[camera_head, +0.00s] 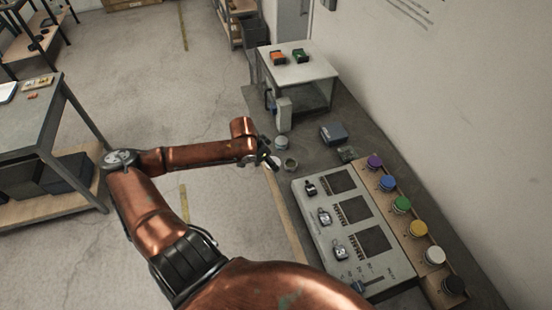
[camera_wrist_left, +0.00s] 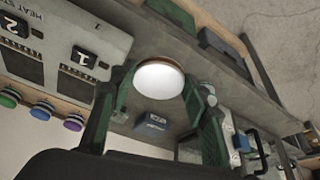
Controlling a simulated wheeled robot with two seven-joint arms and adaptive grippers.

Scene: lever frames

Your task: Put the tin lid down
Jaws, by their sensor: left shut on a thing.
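In the left wrist view the tin lid (camera_wrist_left: 159,80) is a round white disc with a thin brownish rim. It sits between the two green-sided fingers of my left gripper (camera_wrist_left: 158,84), which is shut on it. In the head view my left gripper (camera_head: 272,162) is at the left edge of the bench, beside a small round open-looking tin (camera_head: 291,164). The lid is too small to make out clearly there. A second small round container (camera_head: 281,143) stands just behind that tin. My right gripper is not in view.
A grey control panel (camera_head: 316,215) with switches lies in front on the bench, beside a row of coloured buttons (camera_head: 402,204). A blue box (camera_head: 333,133) and a small dark item (camera_head: 347,155) sit behind it. A raised stand (camera_head: 312,70) holds orange and green items.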

